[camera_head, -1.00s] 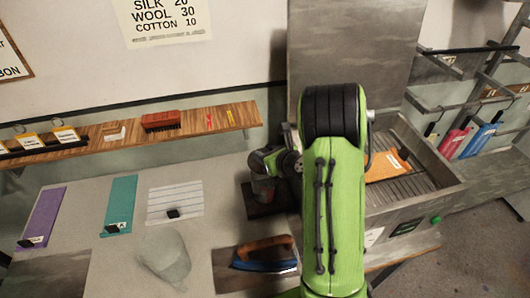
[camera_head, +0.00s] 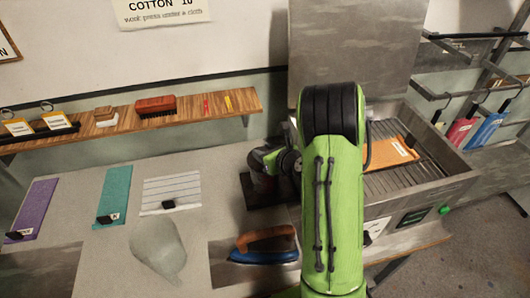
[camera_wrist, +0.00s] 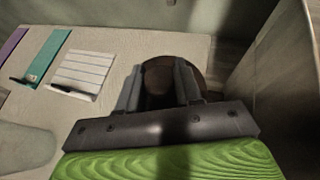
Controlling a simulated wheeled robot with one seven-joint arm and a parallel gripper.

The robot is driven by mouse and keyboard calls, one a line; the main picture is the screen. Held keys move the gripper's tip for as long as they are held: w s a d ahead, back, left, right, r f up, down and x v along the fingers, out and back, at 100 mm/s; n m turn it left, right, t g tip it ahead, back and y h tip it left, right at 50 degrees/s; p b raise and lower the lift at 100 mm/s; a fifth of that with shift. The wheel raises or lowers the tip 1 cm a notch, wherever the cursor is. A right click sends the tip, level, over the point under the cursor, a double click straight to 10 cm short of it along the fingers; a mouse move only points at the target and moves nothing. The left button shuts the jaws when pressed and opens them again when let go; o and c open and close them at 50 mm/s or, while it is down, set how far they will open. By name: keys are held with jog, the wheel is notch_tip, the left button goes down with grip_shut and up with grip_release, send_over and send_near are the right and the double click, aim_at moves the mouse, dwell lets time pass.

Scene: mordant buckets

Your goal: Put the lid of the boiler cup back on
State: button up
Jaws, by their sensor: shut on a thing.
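My gripper (camera_wrist: 158,92) is shut on a dark brown rounded piece, seemingly the lid's knob (camera_wrist: 158,76), in the wrist view. A wider dark round rim (camera_wrist: 193,48), seemingly the lid or the boiler cup's top, shows just beyond the fingers. In the head view the dark boiler cup (camera_head: 262,182) stands on a black base (camera_head: 262,198), right under my gripper (camera_head: 266,162). My green arm hides its right side. I cannot tell whether the lid touches the cup's rim.
A blue iron with a wooden handle (camera_head: 264,247) lies in front of the cup. A metal basin with a grate (camera_head: 455,180) holding an orange packet (camera_head: 390,152) is at the right. A wooden shelf (camera_head: 195,106) runs along the wall. Purple and teal strips lie at left.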

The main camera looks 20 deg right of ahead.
jog(key=o, duration=1.1)
jog(key=shift+s+f, duration=0.15)
jog(key=shift+f, duration=0.2)
jog(key=b+v, duration=0.5)
jog(key=v, duration=1.1)
jog(key=shift+w+r, duration=0.2)
